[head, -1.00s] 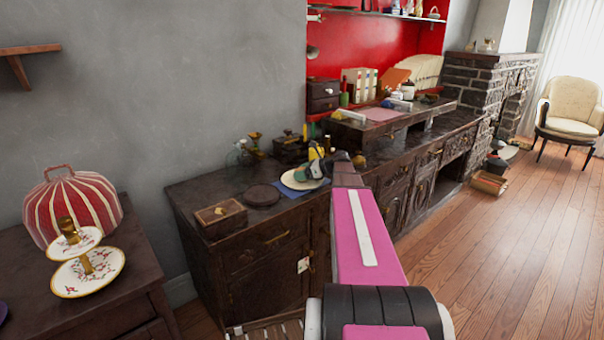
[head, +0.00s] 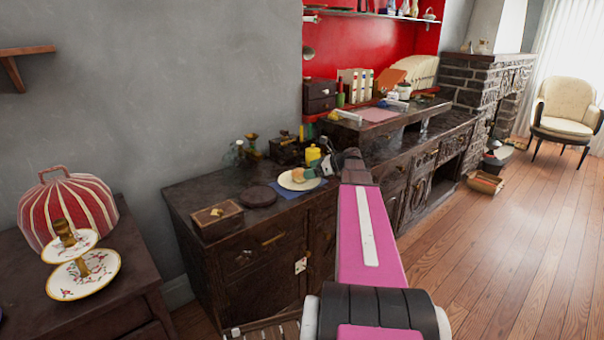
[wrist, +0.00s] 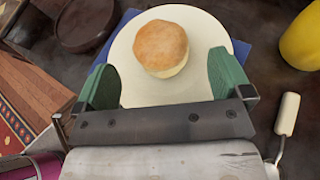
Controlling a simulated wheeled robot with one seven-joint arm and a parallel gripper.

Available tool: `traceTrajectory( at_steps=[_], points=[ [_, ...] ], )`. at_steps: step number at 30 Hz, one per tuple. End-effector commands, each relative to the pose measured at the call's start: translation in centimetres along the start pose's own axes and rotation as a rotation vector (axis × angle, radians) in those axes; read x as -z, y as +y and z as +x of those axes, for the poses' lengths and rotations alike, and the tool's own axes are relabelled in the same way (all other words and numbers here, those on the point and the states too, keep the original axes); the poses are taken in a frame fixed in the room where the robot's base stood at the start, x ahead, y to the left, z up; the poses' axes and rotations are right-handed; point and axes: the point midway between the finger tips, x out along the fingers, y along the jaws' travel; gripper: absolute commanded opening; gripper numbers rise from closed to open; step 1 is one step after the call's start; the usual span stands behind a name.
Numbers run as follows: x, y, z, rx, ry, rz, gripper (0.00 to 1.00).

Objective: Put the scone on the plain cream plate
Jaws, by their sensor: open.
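The scone (wrist: 161,47), round with a golden-brown top, rests on the plain cream plate (wrist: 200,30) in the wrist view. In the head view the scone (head: 298,174) also shows on the cream plate (head: 290,184), which lies on a blue mat (head: 312,187) on the dark sideboard. My gripper (wrist: 168,80) has its two green fingers apart, with nothing between the tips. The scone sits just beyond the fingertips, clear of them. In the head view my gripper (head: 318,170) is at the right side of the plate.
A dark round board (head: 258,195) lies left of the plate, with a wooden box (head: 217,219) farther left. A yellow container (head: 312,155) stands behind the plate and also shows at right in the wrist view (wrist: 302,38). Small ornaments stand along the wall.

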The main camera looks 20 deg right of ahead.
Motion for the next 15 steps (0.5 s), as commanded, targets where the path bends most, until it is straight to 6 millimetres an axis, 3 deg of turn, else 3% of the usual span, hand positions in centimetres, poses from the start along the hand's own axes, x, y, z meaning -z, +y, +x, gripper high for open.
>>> traceTrajectory(
  at_steps=[6, 15],
  points=[
    [0.0, 0.0, -4.0, 0.001, 0.000, 0.000, 0.97],
    [0.0, 0.0, -5.9, -0.001, 0.000, 0.000, 0.97]
  ],
)
